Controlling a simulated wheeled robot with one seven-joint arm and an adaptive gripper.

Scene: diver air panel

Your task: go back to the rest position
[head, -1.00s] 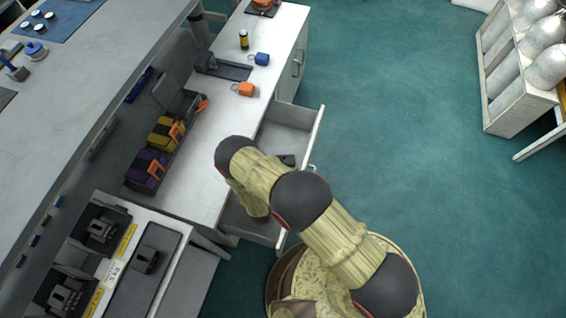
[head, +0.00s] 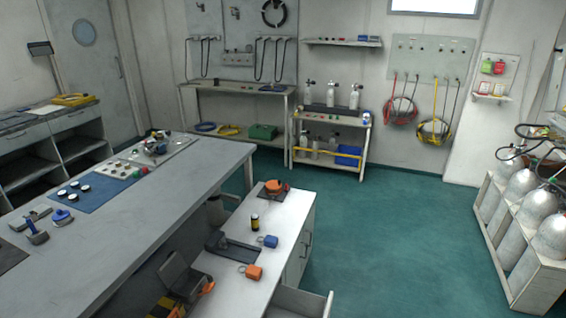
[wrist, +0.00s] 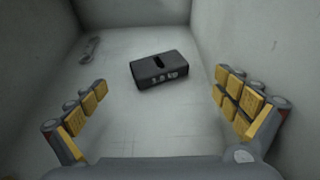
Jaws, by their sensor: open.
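My gripper (wrist: 162,110) is open in the wrist view, with yellow-padded fingers spread wide at left and right. Nothing is between the fingers. It points down into a pale drawer (wrist: 115,115). A small black box-like device (wrist: 160,68) lies on the drawer floor beyond the fingertips, apart from them. In the head view only the top corner of the open drawer (head: 303,300) shows at the bottom edge. My arm and gripper are out of the head view.
A grey wrench-like tool (wrist: 90,50) lies at the drawer's far left. Drawer walls rise close around my gripper. On the counter (head: 240,284) are an orange padlock-like item (head: 251,272) and a blue one (head: 268,241). Gas cylinders (head: 522,205) stand at right. Green floor (head: 400,240) is clear.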

